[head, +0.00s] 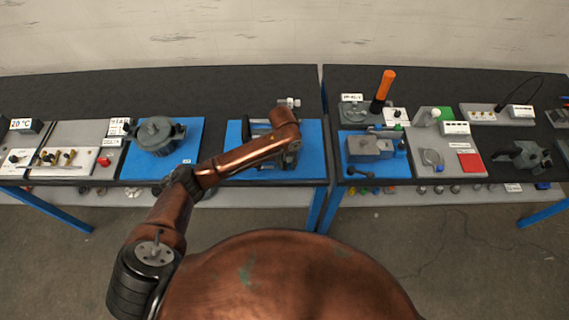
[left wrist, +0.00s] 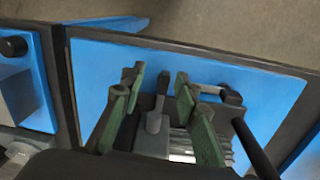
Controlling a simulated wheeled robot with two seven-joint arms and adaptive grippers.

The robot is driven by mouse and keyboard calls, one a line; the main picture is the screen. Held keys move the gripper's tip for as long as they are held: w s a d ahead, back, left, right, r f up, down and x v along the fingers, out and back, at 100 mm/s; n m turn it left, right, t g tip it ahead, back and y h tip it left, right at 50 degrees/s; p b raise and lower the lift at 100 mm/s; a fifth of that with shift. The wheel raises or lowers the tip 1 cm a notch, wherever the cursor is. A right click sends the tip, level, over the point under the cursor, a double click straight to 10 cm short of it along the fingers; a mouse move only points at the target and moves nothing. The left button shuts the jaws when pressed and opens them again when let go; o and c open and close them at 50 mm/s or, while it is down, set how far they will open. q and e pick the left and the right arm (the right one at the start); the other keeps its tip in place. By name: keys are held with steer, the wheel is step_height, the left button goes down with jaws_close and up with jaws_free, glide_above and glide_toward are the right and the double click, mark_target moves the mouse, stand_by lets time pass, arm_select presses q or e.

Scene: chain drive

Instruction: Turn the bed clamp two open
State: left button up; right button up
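The bed fixture with the clamps stands on a blue base plate (head: 306,168) at the right end of the left table. My left arm reaches over it and hides much of it in the head view. My left gripper (head: 291,160) is low over the fixture. In the left wrist view the left gripper (left wrist: 160,90) has its green finger pads apart. A grey clamp lever (left wrist: 156,112) stands between them, and I see gaps at its sides. A dark knobbed handle (left wrist: 228,95) is beside the right finger. I cannot tell which clamp is number two. My right gripper is out of view.
A grey round device (head: 157,135) on a blue plate stands left of my arm. A vise (head: 370,148) stands on the right table, past a narrow gap. An orange-handled tool (head: 383,88) rises behind it. The black tabletop behind the fixture is mostly clear.

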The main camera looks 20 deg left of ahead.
mark_target(285, 164)
arm_select(q)
steer(key=shift+w+a+r+n+y, duration=0.15)
steer(key=shift+w+a+r+n, duration=0.15)
steer(key=shift+w+r, duration=0.3)
steer(key=shift+w+a+r+n+y, duration=0.15)
steer(key=shift+w+a+r+n, duration=0.05)
steer(key=shift+w+a+r, duration=0.3)
steer(key=shift+w+f, duration=0.1)
steer(key=shift+w, duration=0.1)
step_height(285, 164, down, 7)
steer(key=shift+f, duration=0.2)
jaws_close()
